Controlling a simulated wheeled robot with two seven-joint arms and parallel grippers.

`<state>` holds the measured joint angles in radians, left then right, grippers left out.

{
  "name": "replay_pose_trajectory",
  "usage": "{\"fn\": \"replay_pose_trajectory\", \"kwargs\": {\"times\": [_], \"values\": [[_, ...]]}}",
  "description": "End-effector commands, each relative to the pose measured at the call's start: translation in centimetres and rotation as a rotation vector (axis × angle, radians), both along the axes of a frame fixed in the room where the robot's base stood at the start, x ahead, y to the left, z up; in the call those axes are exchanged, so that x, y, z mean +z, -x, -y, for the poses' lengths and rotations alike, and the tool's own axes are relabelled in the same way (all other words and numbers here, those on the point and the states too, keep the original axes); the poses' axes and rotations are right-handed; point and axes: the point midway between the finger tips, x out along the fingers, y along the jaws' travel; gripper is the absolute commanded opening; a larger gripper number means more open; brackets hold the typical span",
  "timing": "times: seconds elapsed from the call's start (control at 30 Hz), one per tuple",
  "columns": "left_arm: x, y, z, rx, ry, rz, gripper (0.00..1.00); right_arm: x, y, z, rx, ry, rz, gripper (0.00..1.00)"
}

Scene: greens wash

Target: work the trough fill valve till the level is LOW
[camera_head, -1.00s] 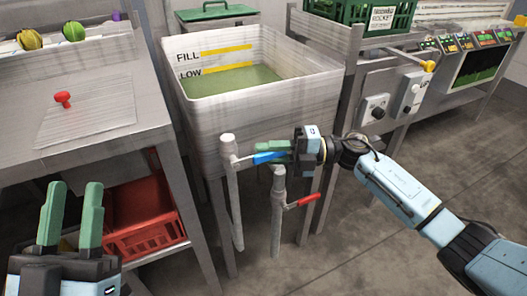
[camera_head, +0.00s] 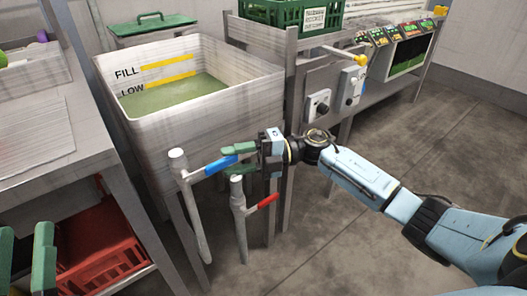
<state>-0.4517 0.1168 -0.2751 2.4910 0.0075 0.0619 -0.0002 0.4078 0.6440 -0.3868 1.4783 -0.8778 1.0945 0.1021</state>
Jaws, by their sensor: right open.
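The trough (camera_head: 215,115) is a pale, streaked bin with yellow FILL and LOW lines on its inner back wall. Greenish water (camera_head: 175,98) lies in it, its back edge close to the LOW line. Below the front stand two pipes. The left one carries a lever with a blue handle (camera_head: 214,167); the other has a red handle (camera_head: 264,202). My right gripper (camera_head: 236,153) is open at the blue handle's free end, its green fingers beside it; contact is unclear. My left gripper (camera_head: 24,255) is open and empty at the lower left, partly cut off.
A metal table (camera_head: 40,135) stands left, with a red crate (camera_head: 105,245) beneath. Right of the trough are a control box with a black knob (camera_head: 320,106), a green crate (camera_head: 285,13) and a screen panel (camera_head: 408,52). The floor at right is clear.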

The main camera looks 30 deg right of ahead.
Motion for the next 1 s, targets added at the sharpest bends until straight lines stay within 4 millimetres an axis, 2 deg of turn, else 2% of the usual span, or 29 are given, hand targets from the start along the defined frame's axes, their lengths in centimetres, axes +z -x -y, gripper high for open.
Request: {"fn": "replay_pose_trajectory", "kwargs": {"times": [0.07,0.2,0.43,0.63,1.0], "values": [[-0.1,-0.3,0.1,0.000,-0.015,-0.051,0.36,0.1,0.4,2.0,-0.004,0.003,-0.004,0.42],[-2.0,-1.1,0.0,0.007,-0.058,-0.182,0.36,0.1,1.2,5.0,-0.004,0.001,-0.003,0.42],[-4.8,-1.8,-0.3,0.018,-0.109,-0.342,0.36,-0.1,2.0,8.6,-0.001,0.000,-0.003,0.42],[-5.7,-1.9,-0.4,0.021,-0.124,-0.389,0.36,-0.1,2.3,9.6,0.001,-0.001,-0.001,0.42],[-5.7,-1.9,-0.4,0.021,-0.125,-0.390,0.36,-0.1,2.3,9.7,0.001,-0.001,-0.001,0.42]]}}
